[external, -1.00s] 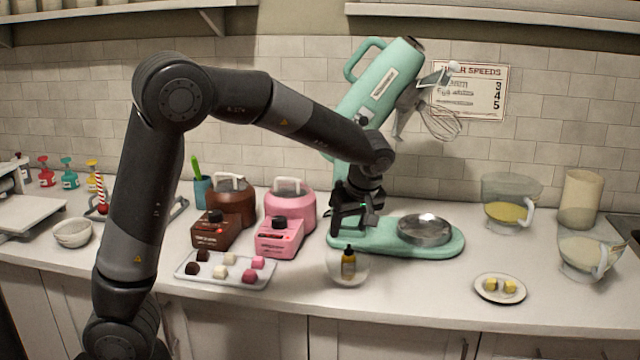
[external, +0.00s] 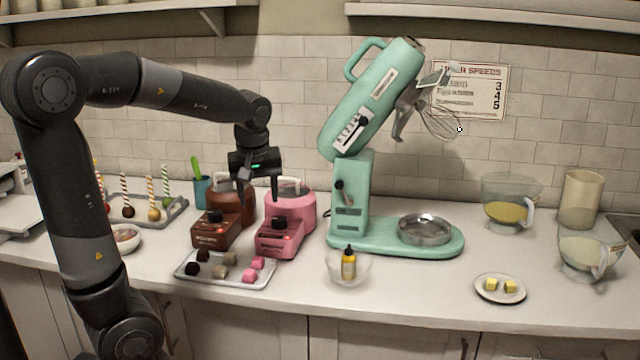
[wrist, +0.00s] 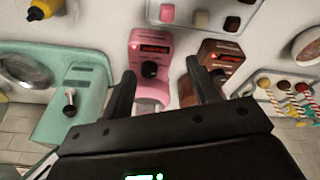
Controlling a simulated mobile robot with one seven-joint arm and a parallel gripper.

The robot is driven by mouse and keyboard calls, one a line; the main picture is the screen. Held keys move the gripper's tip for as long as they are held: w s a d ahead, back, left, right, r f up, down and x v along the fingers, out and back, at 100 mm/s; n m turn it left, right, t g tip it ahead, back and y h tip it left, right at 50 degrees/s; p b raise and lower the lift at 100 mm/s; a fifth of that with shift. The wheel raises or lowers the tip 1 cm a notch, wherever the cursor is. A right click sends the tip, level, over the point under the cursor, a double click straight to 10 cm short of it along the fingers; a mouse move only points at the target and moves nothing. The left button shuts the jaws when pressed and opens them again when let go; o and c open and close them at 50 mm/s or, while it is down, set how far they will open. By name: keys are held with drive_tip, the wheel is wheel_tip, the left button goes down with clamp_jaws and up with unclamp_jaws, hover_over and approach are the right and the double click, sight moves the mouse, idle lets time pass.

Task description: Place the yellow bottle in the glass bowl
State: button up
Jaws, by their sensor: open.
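The yellow bottle (external: 348,265) with a black top stands upright inside the clear glass bowl (external: 334,274) on the front of the counter. In the wrist view, part of the yellow bottle (wrist: 42,10) shows at the top left edge. My gripper (external: 260,200) is open and empty, raised above the brown and pink melting pots, to the left of the bowl and well apart from it. In the wrist view, the two fingers of my gripper (wrist: 160,85) are spread with nothing between them.
A tray of sweets (external: 225,283) lies before the brown pot (external: 222,225) and pink pot (external: 284,230). The green stand mixer (external: 350,205) stands right of them. A plate with yellow cubes (external: 500,296) is further right. Counter between bowl and plate is clear.

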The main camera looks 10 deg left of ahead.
drive_tip(key=s+a+m+t, duration=0.2)
drive_tip(key=s+a+m, duration=0.2)
drive_tip(key=s+a, duration=0.8)
drive_tip(key=shift+s+a+r+m+t+h, duration=0.3)
drive_tip(key=shift+s+a+r, duration=0.1)
drive_tip(key=shift+a, duration=0.5)
